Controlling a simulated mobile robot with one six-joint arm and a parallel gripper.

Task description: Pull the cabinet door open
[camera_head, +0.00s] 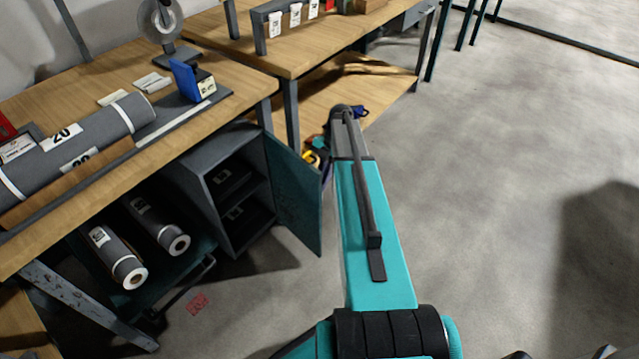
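The grey cabinet (202,180) stands under the wooden workbench. Its teal door (293,192) stands wide open, swung out to the right, and the inner shelves show dark boxes. My teal arm reaches up the picture just right of the door. The arm's far end is near the lower shelf of the back bench. My gripper cannot be made out; the arm's own links hide that area. Small yellow and dark parts show left of the arm, behind the door's upper edge, and I cannot tell what they are.
Two grey rolls (118,258) lie on a low rack left of the cabinet. The concrete floor (490,190) on the right is clear.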

